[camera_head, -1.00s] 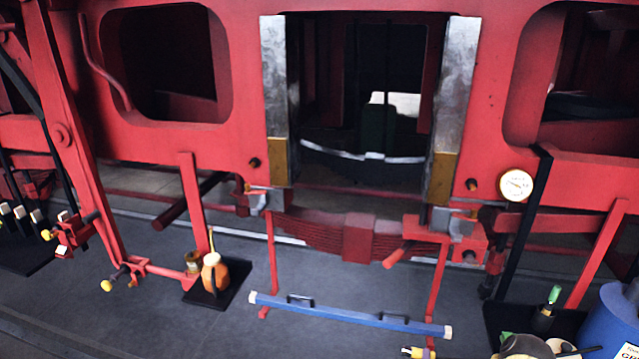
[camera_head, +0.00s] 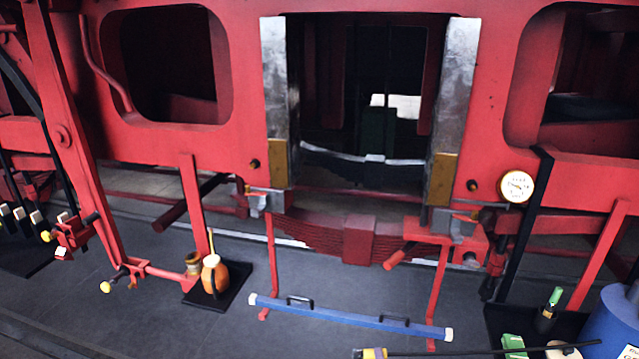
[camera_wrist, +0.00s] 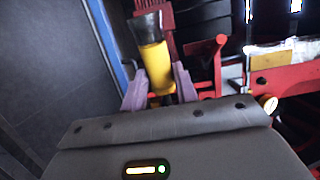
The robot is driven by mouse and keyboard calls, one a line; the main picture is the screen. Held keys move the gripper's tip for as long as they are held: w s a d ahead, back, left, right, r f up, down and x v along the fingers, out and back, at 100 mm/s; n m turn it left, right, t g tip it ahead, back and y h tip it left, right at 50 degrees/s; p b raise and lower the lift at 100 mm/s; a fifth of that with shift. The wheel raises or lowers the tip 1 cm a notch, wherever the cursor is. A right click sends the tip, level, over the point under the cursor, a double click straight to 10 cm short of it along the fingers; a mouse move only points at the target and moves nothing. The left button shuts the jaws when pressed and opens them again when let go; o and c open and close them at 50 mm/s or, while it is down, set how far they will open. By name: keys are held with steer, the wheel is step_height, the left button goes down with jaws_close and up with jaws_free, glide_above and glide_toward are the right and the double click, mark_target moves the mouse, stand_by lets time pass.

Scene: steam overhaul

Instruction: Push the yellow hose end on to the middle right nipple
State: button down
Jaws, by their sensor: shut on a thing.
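The yellow hose end (camera_wrist: 157,68) is between the two lilac fingers of my gripper (camera_wrist: 160,88) in the wrist view. My gripper is shut on it. Its grey-brown tip (camera_wrist: 147,27) points away from the wrist. In the head view the yellow end (camera_head: 374,353) shows at the bottom edge, low in front of the red frame, with a thin black hose (camera_head: 480,351) running right. The gripper is mostly below that picture. Small dark round fittings sit on the frame, one right of the opening (camera_head: 472,185) and one left (camera_head: 254,163). I cannot tell which is the middle right nipple. The hose end is apart from both.
A blue bar (camera_head: 350,316) with handles lies across the front. A white dial gauge (camera_head: 516,186) is at right. An orange oil can (camera_head: 214,272) stands on a black tray at left. A green-capped bottle (camera_head: 549,310) and blue container (camera_head: 612,325) are at lower right.

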steer(key=shift+d, duration=0.15)
steer(key=shift+d+b, duration=0.6)
steer(key=shift+d, duration=2.25)
steer(key=s+a+f, duration=0.4)
steer(key=a+f, duration=0.2)
steer(key=shift+s+f, duration=0.2)
steer(key=shift+f, duration=0.15)
steer(key=shift+d+f, duration=0.1)
